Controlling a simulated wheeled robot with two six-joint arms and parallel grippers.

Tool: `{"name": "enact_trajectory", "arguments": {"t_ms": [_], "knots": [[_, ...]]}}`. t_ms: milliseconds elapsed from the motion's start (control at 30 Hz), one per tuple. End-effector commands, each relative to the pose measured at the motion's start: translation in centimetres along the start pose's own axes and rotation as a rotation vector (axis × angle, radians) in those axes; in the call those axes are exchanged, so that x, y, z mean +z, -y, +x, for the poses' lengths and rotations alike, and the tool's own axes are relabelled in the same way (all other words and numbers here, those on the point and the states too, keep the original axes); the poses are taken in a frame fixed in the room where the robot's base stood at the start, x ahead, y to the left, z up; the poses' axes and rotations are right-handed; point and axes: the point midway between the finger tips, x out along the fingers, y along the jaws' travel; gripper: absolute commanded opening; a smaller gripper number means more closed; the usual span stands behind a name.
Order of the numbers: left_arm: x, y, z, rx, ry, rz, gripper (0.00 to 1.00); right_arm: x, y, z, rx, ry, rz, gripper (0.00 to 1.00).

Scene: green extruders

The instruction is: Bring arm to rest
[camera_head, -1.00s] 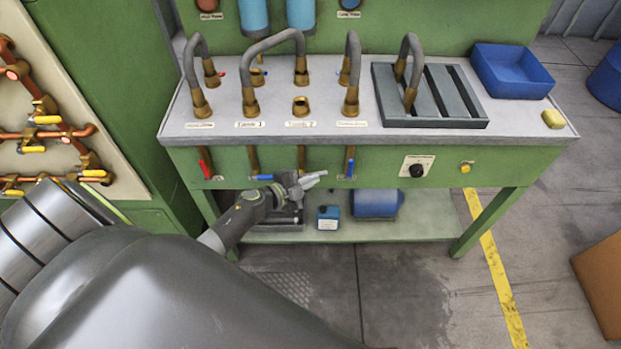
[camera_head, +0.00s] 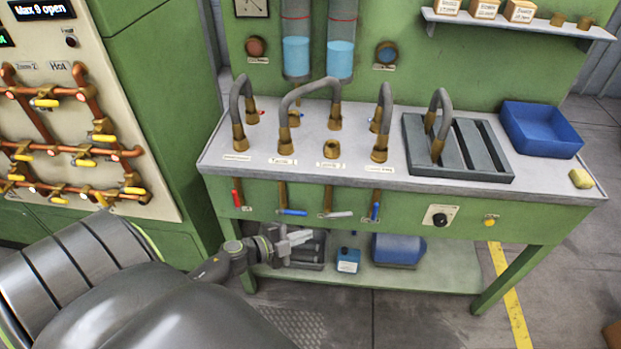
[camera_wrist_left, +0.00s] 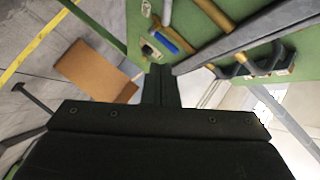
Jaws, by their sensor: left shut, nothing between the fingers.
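My left gripper (camera_head: 296,241) is in front of the green bench (camera_head: 409,216), below its row of valve handles and above the lower shelf. Its fingers are shut with nothing between them. In the left wrist view the shut fingers (camera_wrist_left: 160,84) point toward the green bench edge, where a blue handle (camera_wrist_left: 174,40) shows nearby. I cannot tell from the views whether the gripper touches anything. My right gripper is not in view.
On the bench stand grey hoses with brass fittings (camera_head: 310,90), a slotted tray (camera_head: 420,165), a blue bin (camera_head: 541,130) and a yellow sponge (camera_head: 581,179). A pipe panel (camera_head: 75,130) stands left.

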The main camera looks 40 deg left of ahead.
Motion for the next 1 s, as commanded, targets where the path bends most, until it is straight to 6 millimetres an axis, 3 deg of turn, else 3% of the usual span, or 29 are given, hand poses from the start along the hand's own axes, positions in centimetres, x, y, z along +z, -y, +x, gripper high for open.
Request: {"name": "enact_trajectory", "arguments": {"t_ms": [533, 667, 767, 867, 1000], "knots": [[0.0, 0.0, 0.0, -0.001, 0.000, 0.000, 0.00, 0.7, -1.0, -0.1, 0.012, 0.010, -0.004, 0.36], [1.0, -0.9, -0.2, -0.007, 0.034, -0.042, 0.00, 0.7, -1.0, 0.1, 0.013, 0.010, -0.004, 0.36], [3.7, -3.8, -0.8, -0.020, 0.137, -0.154, 0.00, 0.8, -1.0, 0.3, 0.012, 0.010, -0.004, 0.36], [7.7, -9.2, -2.5, -0.027, 0.314, -0.330, 0.00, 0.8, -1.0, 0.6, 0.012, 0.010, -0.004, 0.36], [11.8, -18.3, -6.5, 0.001, 0.588, -0.569, 0.00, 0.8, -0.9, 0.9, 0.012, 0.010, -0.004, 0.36]]}}
